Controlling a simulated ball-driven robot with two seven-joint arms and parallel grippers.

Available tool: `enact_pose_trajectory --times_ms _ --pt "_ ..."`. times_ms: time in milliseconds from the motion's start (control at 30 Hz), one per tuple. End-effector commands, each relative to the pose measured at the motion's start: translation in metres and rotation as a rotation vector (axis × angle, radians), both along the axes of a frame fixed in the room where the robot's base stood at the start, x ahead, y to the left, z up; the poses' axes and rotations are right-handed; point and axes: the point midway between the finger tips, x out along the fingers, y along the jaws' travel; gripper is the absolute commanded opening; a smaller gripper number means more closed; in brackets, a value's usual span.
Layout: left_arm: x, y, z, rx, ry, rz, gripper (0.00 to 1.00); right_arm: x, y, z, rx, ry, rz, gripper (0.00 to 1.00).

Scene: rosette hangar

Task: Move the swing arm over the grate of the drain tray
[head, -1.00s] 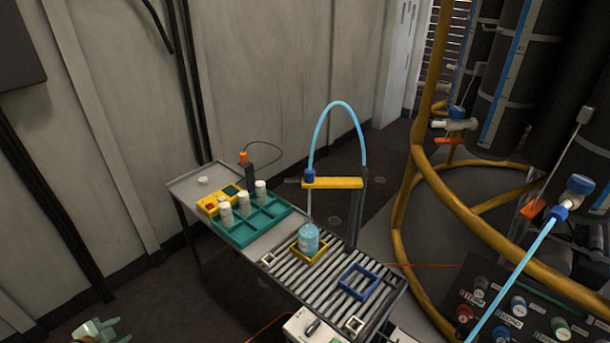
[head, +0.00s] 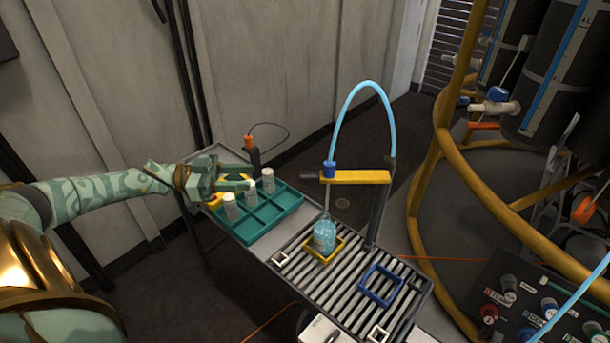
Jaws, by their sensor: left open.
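The yellow swing arm (head: 358,177) sits on a dark upright post (head: 379,212) at the back edge of the drain tray (head: 303,268). A blue fitting at its left end carries a light blue hose and a thin nozzle pointing down. Below the nozzle, a bottle of blue liquid (head: 324,235) stands in a yellow square frame (head: 337,250) on the slatted grate. An empty blue square frame (head: 381,285) lies to the right on the grate. My left gripper (head: 247,184) is open over the teal rack, left of the swing arm and apart from it. My right gripper is not in view.
The teal rack (head: 270,222) holds several white-capped bottles, and its other compartments are empty. An orange-topped probe (head: 249,143) with a cable stands behind it. Yellow railing (head: 500,215) curves along the right. A control panel (head: 530,305) is at the lower right.

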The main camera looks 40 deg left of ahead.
Motion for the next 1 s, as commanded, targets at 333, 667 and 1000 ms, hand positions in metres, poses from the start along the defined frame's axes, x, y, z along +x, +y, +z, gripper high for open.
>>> enact_pose_trajectory --times_ms 333,667,1000 --pt "0.054 -0.070 -0.001 -0.001 -0.006 -0.001 0.42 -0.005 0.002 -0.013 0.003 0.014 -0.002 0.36" --pt "0.084 -0.108 -0.001 0.001 -0.003 0.002 0.42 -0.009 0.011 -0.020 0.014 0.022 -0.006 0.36" --pt "0.086 -0.112 0.000 0.002 -0.002 0.002 0.42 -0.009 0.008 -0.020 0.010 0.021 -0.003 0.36"
